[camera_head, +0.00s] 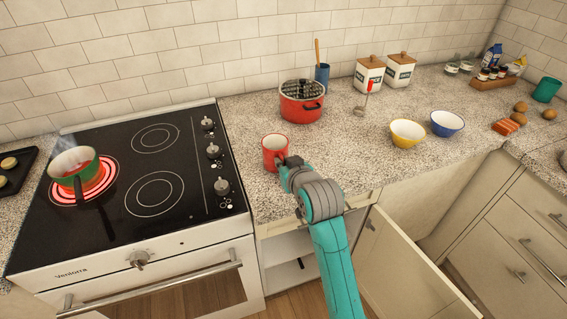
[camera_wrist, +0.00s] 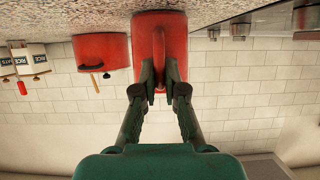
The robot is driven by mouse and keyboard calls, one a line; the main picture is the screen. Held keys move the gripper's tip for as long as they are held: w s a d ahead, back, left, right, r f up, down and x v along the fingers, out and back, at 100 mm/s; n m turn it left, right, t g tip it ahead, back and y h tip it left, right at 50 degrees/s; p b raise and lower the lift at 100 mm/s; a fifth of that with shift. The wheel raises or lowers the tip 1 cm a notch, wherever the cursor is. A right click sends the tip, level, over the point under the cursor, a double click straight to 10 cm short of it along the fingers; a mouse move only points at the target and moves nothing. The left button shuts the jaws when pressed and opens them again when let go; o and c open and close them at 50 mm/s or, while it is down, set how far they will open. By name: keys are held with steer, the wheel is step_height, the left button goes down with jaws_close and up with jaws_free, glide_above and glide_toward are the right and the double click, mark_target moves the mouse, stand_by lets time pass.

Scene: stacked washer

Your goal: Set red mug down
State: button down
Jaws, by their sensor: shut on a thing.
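The red mug (camera_head: 270,146) is upright at the counter's front, just right of the stove. It also shows in the wrist view (camera_wrist: 178,40), where the picture is upside down. My gripper (camera_head: 288,163) reaches it from the front right. In the wrist view, my gripper's fingers (camera_wrist: 160,80) are shut on the mug's handle, one on each side. The mug's base is at or very close to the speckled counter (camera_head: 245,185); I cannot tell whether it touches.
A red pot (camera_head: 301,108) stands behind the mug to the right. The yellow bowl (camera_head: 407,134) and blue bowl (camera_head: 447,123) are farther right. A pan (camera_head: 74,166) sits on a glowing burner at left. A cabinet door (camera_head: 400,270) stands open below. The counter right of the mug is clear.

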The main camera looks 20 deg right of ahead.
steer(key=shift+f, duration=0.1)
steer(key=c, duration=1.2)
jaws_free()
steer(key=shift+c, duration=0.2)
steer(key=shift+s, duration=0.1)
steer(key=v, duration=1.2)
